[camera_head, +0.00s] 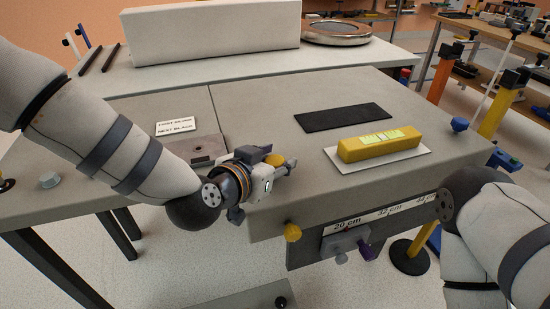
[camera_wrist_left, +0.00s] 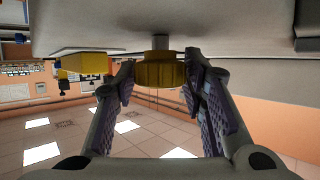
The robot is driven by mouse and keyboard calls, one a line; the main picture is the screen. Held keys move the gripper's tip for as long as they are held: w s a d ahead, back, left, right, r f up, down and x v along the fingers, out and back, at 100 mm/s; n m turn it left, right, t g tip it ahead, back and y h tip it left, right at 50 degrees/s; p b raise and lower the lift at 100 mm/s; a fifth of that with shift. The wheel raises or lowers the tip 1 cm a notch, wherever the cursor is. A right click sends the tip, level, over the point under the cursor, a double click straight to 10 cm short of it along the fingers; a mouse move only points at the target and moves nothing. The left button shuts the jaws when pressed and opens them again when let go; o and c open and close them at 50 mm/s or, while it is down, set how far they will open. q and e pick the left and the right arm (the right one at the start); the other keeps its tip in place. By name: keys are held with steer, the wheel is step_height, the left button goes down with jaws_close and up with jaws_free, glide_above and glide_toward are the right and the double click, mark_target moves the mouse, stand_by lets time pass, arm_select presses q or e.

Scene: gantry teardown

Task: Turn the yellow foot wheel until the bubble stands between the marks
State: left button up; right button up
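The yellow foot wheel (camera_head: 275,159) is partly hidden by my left gripper (camera_head: 273,166) in the head view. In the left wrist view, which looks upside down, the wheel (camera_wrist_left: 160,70) sits on a short grey stem. The left gripper (camera_wrist_left: 159,78) is open, with one finger on each side of the wheel and narrow gaps seeming to show. The yellow level (camera_head: 378,145) lies on a white plate to the right, with a green vial (camera_head: 381,137) on top. The bubble's place against the marks is too small to tell. My right gripper is out of view.
A black pad (camera_head: 343,117) lies behind the level. A label card (camera_head: 176,126) and a grey plate (camera_head: 196,149) are left of the gripper. A yellow knob (camera_head: 292,232) and a scale rail (camera_head: 384,212) are at the front edge. A long pale block (camera_head: 212,32) stands behind.

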arm_select(q)
steer(key=shift+o, duration=0.6)
steer(key=v, duration=1.2)
steer(key=s+a+f+n+g+y+p, duration=0.15)
steer(key=s+a+f+g, duration=0.25)
steer(key=s+f, duration=0.5)
steer(key=s+a+f+n+g+y+p, duration=0.1)
steer(key=s+a+f+n+g+y, duration=0.2)
steer(key=s+f, duration=0.6)
steer(key=s+a+f+n+g+y, duration=0.1)
steer(key=s+a+f+g, duration=0.2)
steer(key=s, duration=0.6)
steer(key=s+a+f+g+y, duration=0.1)
steer(key=s+a+f+g, duration=0.3)
steer(key=s+a, duration=0.3)
steer(key=s+f, duration=0.1)
steer(key=s, duration=0.1)
steer(key=shift+s+f+n+p, duration=0.25)
steer(key=shift+s+n+p, duration=0.05)
steer(key=shift+n+p, duration=0.05)
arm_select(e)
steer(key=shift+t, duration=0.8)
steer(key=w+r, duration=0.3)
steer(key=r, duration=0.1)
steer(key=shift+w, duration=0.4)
